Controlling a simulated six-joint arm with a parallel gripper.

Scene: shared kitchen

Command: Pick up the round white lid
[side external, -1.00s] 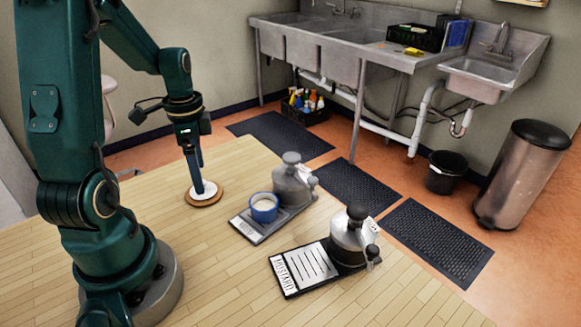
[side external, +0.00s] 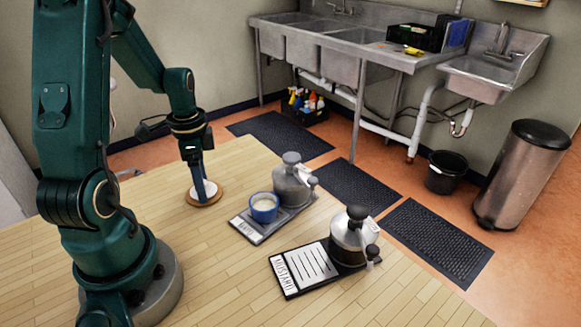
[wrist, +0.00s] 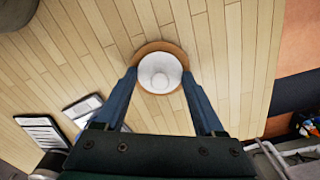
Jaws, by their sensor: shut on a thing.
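The round white lid (side external: 211,188) rests on a round wooden coaster (side external: 193,201) on the table. In the wrist view the lid (wrist: 158,63) has a round knob in its middle, and the brown rim of the coaster (wrist: 153,46) shows around it. My gripper (side external: 203,191) points down at the lid. In the wrist view the two blue fingers of my gripper (wrist: 159,77) stand on either side of the lid, shut on it. The lid looks level and no gap above the coaster shows.
Right of the lid, a blue cup (side external: 264,208) and a grey lidded jar (side external: 292,184) stand on a labelled tray (side external: 245,230). Nearer, a second jar (side external: 351,237) stands on a tray labelled MUSTARD (side external: 281,276). The wooden table (side external: 185,245) around the coaster is clear.

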